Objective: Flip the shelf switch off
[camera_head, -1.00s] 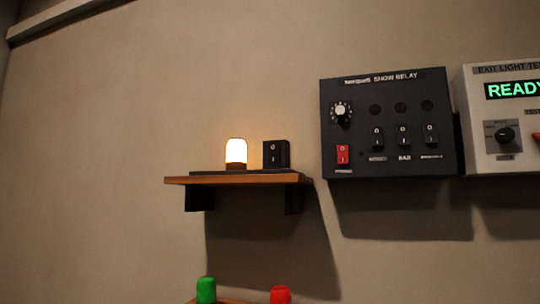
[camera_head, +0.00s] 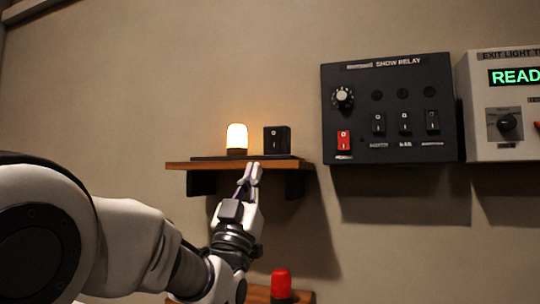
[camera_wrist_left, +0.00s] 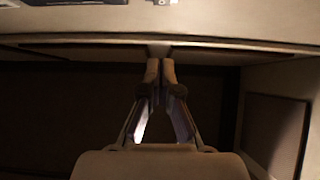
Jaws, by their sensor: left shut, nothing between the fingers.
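The shelf switch (camera_head: 277,140) is a small black box with a rocker on its front, standing on the right part of a wooden wall shelf (camera_head: 180,165). A lamp (camera_head: 237,137) beside it on the left glows warm white. My left gripper (camera_head: 252,167) comes up from below and shows in front of the shelf's edge, just below and left of the switch. Its fingers are shut and empty. In the left wrist view, the fingertips (camera_wrist_left: 160,62) are together. I cannot tell whether they touch the shelf. My right gripper is not in view.
A black show relay panel (camera_head: 388,108) with a dial and several switches hangs at the right. Beside it is a white panel (camera_head: 505,105) reading "READY". A red light (camera_head: 281,283) stands on a lower shelf. The wall above the upper shelf is clear.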

